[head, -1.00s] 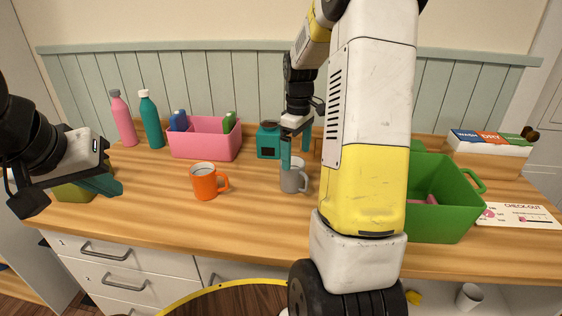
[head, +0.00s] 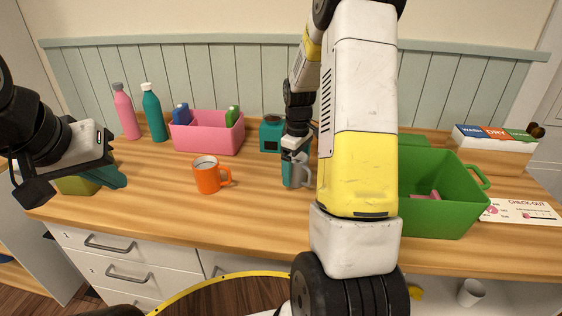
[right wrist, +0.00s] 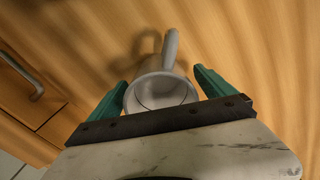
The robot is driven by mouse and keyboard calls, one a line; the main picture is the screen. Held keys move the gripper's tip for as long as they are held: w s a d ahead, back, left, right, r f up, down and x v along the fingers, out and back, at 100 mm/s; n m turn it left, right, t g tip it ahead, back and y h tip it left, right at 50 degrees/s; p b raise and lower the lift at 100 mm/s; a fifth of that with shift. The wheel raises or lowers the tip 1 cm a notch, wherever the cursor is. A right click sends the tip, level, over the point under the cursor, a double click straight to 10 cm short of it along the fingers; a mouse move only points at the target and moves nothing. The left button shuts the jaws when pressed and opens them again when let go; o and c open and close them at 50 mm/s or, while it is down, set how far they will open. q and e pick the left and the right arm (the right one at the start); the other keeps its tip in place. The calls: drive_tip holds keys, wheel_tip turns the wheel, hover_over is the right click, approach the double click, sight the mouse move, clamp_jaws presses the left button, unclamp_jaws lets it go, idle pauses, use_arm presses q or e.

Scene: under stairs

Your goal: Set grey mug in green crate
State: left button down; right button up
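The grey mug (head: 301,179) stands upright on the wooden counter, left of my right arm. My right gripper (head: 294,168) is lowered over it from above. In the right wrist view the grey mug (right wrist: 162,92) sits between the two teal fingers (right wrist: 161,76), with a visible gap on the right side; its handle points away from the palm. The fingers are apart. The green crate (head: 437,205) is on the counter to the right, partly hidden by my right arm, with a pink item inside. My left gripper (head: 80,184) is open and empty above the counter's left end.
An orange mug (head: 207,176) stands left of the grey mug. Behind are a pink bin (head: 209,138), a teal canister (head: 271,134), and pink (head: 125,114) and teal (head: 153,114) bottles.

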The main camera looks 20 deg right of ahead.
drive_tip(key=c, duration=1.6)
drive_tip(key=shift+o, duration=0.2)
drive_tip(key=shift+r, duration=0.1)
